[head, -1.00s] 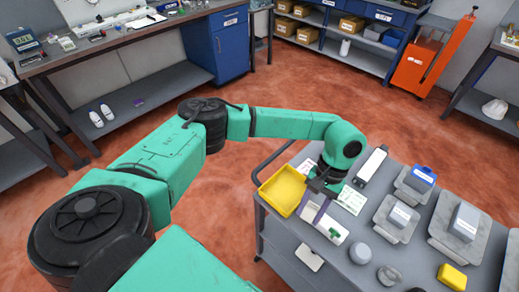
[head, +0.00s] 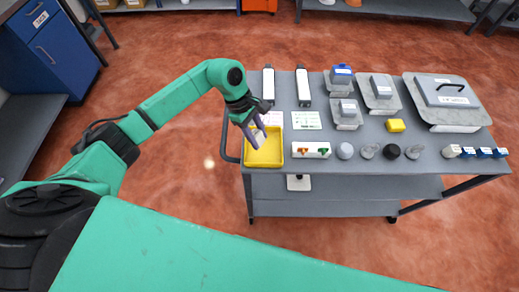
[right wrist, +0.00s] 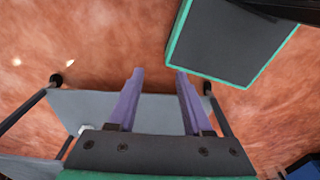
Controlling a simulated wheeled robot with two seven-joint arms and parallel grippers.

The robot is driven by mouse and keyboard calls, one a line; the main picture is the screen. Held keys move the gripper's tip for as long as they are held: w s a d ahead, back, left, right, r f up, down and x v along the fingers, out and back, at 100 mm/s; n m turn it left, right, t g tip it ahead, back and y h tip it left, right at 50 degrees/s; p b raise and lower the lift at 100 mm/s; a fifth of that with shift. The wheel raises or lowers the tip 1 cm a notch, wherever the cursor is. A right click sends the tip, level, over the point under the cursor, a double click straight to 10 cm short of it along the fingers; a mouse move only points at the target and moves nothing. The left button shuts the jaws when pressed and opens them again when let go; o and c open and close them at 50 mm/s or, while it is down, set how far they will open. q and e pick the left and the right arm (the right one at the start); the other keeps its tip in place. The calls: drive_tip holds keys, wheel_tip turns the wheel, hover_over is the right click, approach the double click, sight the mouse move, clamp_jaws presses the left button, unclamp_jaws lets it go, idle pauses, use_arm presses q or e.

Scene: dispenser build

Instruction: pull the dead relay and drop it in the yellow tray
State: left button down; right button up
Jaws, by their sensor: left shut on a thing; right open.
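The yellow tray (head: 277,160) sits at the cart's near left corner. My left gripper (head: 256,137) is over the tray, its purple fingers pointing down. It is shut on a small pale block, the relay (head: 260,139), mostly hidden by the fingers. I cannot tell how far above the tray floor it is. Just right of the tray lies a white relay strip (head: 312,155) with an orange and a green part on it. My right gripper (right wrist: 159,72) is open and empty in the right wrist view, with floor and a grey shelf behind it.
The grey cart (head: 350,184) holds two long white-faced units, paper sheets, several grey boxes on plates, a yellow block (head: 396,126) and several round parts along the near edge. A rail (head: 226,140) runs along its left side. Open floor lies around the cart.

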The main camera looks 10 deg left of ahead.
use_arm(q)
drive_tip(key=f, duration=0.1)
drive_tip(key=w+d+f+b, duration=0.1)
drive_tip(key=f, duration=0.2)
drive_tip(key=shift+w+d+f, duration=0.2)
drive_tip(key=shift+w+f, duration=0.1)
drive_tip(key=shift+f, duration=0.1)
drive_tip(key=shift+s+f+b, duration=0.1)
drive_tip(key=shift+f+b, duration=0.25)
drive_tip(key=shift+b, duration=0.05)
drive_tip(key=shift+s+a+f, duration=0.1)
drive_tip(key=shift+s+a, duration=0.2)
drive_tip(key=shift+a, duration=0.05)
drive_tip(key=c, duration=0.7)
unclamp_jaws()
drive_tip(key=o, duration=0.4)
drive_tip(key=shift+c, duration=0.2)
use_arm(e)
drive_tip(key=w+f, duration=0.1)
drive_tip(key=w+d+f, duration=0.1)
drive_tip(key=shift+w+f, duration=0.15)
drive_tip(key=shift+w, duration=0.2)
